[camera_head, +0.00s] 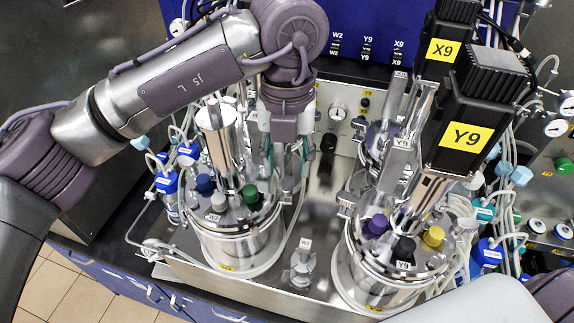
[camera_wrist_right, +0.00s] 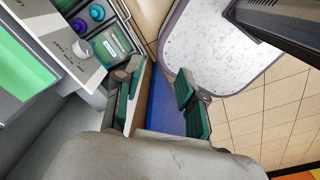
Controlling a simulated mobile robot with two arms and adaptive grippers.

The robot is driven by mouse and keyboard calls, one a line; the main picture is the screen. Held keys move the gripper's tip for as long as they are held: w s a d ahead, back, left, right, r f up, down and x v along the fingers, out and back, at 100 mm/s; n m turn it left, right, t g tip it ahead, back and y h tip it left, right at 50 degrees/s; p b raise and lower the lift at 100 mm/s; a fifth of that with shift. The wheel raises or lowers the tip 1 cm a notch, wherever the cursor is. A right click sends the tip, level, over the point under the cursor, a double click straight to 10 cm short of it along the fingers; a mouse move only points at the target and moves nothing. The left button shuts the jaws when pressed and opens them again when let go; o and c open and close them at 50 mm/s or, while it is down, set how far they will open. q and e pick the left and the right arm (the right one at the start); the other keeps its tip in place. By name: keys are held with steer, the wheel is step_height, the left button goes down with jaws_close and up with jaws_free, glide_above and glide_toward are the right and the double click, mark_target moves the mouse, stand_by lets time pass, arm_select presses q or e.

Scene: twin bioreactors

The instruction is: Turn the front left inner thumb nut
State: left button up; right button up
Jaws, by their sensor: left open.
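The front left vessel (camera_head: 235,251) is a shiny steel pot labelled W2. Its lid carries blue, grey and green caps; the green cap (camera_head: 251,197) is on the side facing the middle. Small metal fittings sit around the lid rim, but I cannot tell which one is the inner thumb nut. My left gripper (camera_head: 285,156) points down just behind and above the right part of this lid. Its fingers are apart, with teal pads partly hidden among the tubes; I see no nut held. In the right wrist view, my right gripper (camera_wrist_right: 160,100) is open and empty, away from the vessels.
The front right vessel (camera_head: 376,277), labelled Y9, has purple, black and yellow caps and a tall black motor (camera_head: 472,112) above it. A small W2 fitting (camera_head: 302,264) stands between the vessels. Tubes crowd both sides. In the right wrist view, floor tiles (camera_wrist_right: 255,110) lie below.

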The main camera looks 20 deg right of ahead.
mark_target(287, 183)
arm_select(q)
step_height(287, 183, down, 3)
steer(key=shift+s+a+f+p, duration=0.1)
steer(key=shift+s+f+p, duration=0.05)
steer(key=shift+p, duration=0.4)
steer(key=shift+s+f, duration=0.25)
steer(key=shift+s, duration=0.1)
steer(key=shift+w+f, duration=0.2)
steer(key=shift+w, duration=0.35)
steer(key=c, duration=0.4)
steer(key=shift+s+r, duration=0.1)
steer(key=shift+s, duration=0.1)
jaws_close()
arm_select(e)
steer(key=shift+w+d+r, duration=0.1)
steer(key=shift+w+r, duration=0.85)
steer(key=shift+w, duration=0.25)
